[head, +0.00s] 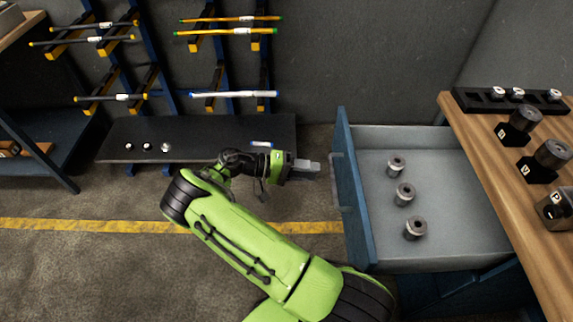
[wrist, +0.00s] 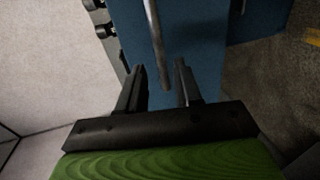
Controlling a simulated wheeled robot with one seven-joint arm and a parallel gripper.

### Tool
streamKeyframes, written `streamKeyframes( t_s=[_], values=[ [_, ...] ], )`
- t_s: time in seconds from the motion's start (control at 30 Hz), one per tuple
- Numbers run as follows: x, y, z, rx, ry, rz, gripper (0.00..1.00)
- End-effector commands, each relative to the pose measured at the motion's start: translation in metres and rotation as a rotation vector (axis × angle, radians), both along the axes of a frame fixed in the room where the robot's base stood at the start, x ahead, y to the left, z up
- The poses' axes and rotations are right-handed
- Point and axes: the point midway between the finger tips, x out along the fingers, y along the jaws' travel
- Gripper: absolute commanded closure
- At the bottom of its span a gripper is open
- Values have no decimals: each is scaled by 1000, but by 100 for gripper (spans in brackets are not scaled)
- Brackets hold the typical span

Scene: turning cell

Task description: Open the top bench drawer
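The top bench drawer (head: 450,205) stands pulled well out from the wooden-topped bench, its grey inside showing in the head view. Its blue front (head: 355,195) faces left and also shows in the wrist view (wrist: 200,40). A bar handle (head: 336,182) is on that front; in the wrist view the grey bar (wrist: 154,40) runs down toward the gap between my fingers. My gripper (head: 315,166) is just left of the drawer front, near the handle. In the wrist view its two fingers (wrist: 160,75) are apart, with no visible grip on the bar.
Three grey cylindrical parts (head: 405,194) stand in the drawer. The bench top (head: 490,150) holds black blocks with metal parts. A rack with coloured bars (head: 228,31) and a dark shelf (head: 210,135) are behind my arm. Floor (head: 90,260) at the left is clear.

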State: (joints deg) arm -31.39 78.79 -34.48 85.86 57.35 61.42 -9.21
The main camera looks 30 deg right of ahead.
Motion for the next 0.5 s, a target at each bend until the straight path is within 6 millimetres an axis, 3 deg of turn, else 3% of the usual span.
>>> streamKeyframes(
  t_s=[0.23,0.5],
  values=[
    [30,58,15,-4,-1,9,66],
    [39,76,18,1,2,1,66]
  ],
)
